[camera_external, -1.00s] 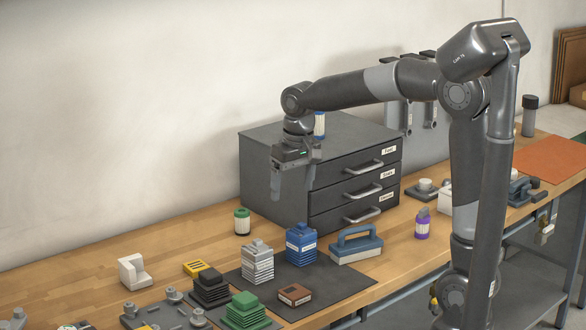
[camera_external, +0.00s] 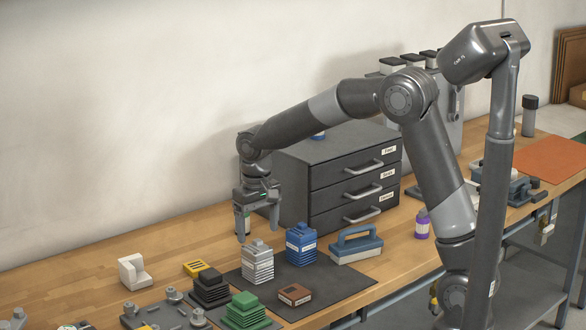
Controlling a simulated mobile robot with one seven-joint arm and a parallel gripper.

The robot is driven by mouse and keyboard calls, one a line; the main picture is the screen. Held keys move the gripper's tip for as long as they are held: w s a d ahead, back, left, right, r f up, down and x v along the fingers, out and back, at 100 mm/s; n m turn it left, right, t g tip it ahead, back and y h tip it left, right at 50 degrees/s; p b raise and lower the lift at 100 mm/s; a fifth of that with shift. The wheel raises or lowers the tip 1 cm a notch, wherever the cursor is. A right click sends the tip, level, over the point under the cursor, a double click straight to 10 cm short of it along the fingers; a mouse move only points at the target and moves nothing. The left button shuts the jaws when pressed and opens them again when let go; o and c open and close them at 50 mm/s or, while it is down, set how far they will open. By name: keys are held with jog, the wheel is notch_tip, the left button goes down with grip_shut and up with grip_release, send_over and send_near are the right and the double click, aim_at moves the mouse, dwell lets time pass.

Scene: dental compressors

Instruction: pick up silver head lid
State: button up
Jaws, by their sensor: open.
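The silver head lid (camera_external: 258,263), a ribbed, stepped block with a narrow top, stands upright on the dark mat (camera_external: 338,292). My gripper (camera_external: 257,232) is open and empty, fingers pointing down. It shows just above the silver head lid, with the fingertips near the height of its top in the picture. I cannot tell whether they touch it or how far apart they are in depth.
A blue ribbed head (camera_external: 301,245) stands close at the right. A black one (camera_external: 210,288) and a green one (camera_external: 245,310) stand at the left and front. A brown box (camera_external: 295,294), a blue-handled block (camera_external: 356,246) and a drawer cabinet (camera_external: 345,150) are nearby.

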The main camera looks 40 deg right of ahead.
aim_at(257, 247)
notch_tip(257, 247, down, 4)
jog(key=shift+w+a+f, duration=0.1)
jog(key=shift+a+f, duration=0.05)
jog(key=shift+f, duration=0.1)
jog(key=c, duration=1.1)
jog(key=shift+c, duration=0.2)
jog(key=shift+r, duration=0.1)
